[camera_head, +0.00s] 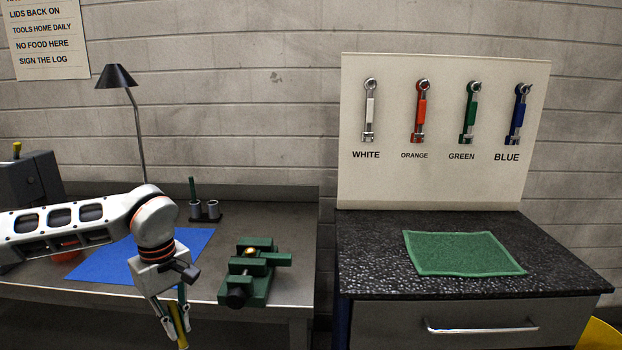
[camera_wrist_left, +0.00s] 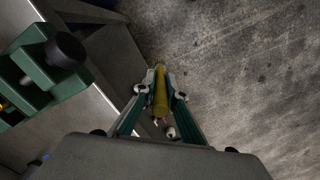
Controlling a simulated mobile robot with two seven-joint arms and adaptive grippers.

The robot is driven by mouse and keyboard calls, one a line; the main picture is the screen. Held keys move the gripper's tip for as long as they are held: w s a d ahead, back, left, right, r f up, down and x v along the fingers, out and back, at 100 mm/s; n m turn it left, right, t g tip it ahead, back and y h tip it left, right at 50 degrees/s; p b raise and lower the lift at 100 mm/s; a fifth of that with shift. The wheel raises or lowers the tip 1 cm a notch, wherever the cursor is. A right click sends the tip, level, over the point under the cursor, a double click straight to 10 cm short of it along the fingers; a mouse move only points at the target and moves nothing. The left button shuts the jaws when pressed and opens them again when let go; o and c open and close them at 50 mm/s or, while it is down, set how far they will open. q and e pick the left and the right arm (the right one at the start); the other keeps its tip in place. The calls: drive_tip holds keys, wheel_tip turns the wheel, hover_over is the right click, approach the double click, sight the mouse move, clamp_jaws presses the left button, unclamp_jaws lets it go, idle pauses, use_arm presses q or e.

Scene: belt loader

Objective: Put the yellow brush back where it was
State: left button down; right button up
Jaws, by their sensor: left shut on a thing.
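My left gripper (camera_head: 176,325) is shut on the yellow brush (camera_head: 180,333), in front of the bench's front edge and low in the head view. In the left wrist view the yellow brush (camera_wrist_left: 160,92) sits between the two fingers (camera_wrist_left: 160,97), with floor behind it. A small holder with two dark cups (camera_head: 213,211) stands at the back of the bench. A green-handled tool (camera_head: 192,188) stands upright in its left cup; nothing sticks up from the right cup. My right gripper is not in view.
A green vise (camera_head: 262,262) stands right of my left gripper, and also shows in the left wrist view (camera_wrist_left: 40,75). A blue mat (camera_head: 195,240) lies under my left arm. A black lamp (camera_head: 117,77) stands behind. A separate counter with a green mat (camera_head: 463,253) is at right.

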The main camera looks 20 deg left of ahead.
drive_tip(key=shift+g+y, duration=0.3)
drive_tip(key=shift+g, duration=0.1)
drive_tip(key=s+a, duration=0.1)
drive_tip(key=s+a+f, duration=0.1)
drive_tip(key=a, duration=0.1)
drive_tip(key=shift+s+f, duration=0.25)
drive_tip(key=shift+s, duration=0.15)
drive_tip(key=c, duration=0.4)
use_arm(q)
drive_tip(key=w+d+m, duration=0.1)
drive_tip(key=d+m, duration=0.6)
drive_tip(key=d, duration=0.3)
drive_tip(key=w+d+m, duration=0.2)
drive_tip(key=d+m, duration=0.5)
drive_tip(key=d, duration=0.2)
drive_tip(key=shift+w+d+f, duration=0.2)
drive_tip(key=shift+w+d, duration=0.1)
drive_tip(key=shift+d, duration=0.1)
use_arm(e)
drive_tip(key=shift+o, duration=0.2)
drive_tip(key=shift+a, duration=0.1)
